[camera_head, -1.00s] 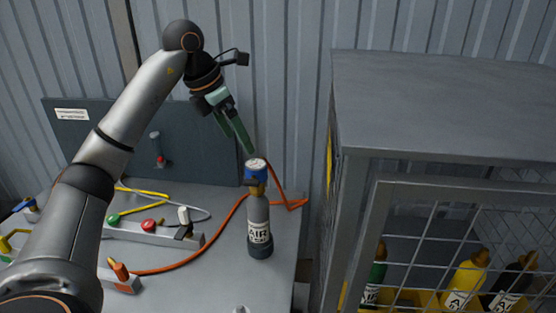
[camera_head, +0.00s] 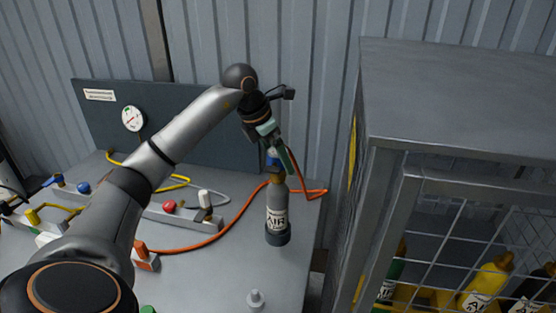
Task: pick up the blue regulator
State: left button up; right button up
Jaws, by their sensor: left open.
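The blue regulator (camera_head: 272,162) sits on top of the upright grey cylinder labelled AIR (camera_head: 277,212), near the right side of the bench. My left gripper (camera_head: 282,163) is open and down at the regulator from above. My right gripper is not in view.
An orange hose (camera_head: 217,233) runs across the grey bench (camera_head: 205,277) behind the cylinder. A metal rail (camera_head: 172,217) with coloured fittings lies to the left. A mesh cage (camera_head: 455,115) with several cylinders stands close on the right.

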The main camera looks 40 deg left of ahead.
pick_arm(q)
jog(key=shift+w+f, duration=0.15)
jog(key=shift+f, duration=0.3)
jog(key=shift+r, duration=0.1)
jog(key=c, duration=1.5)
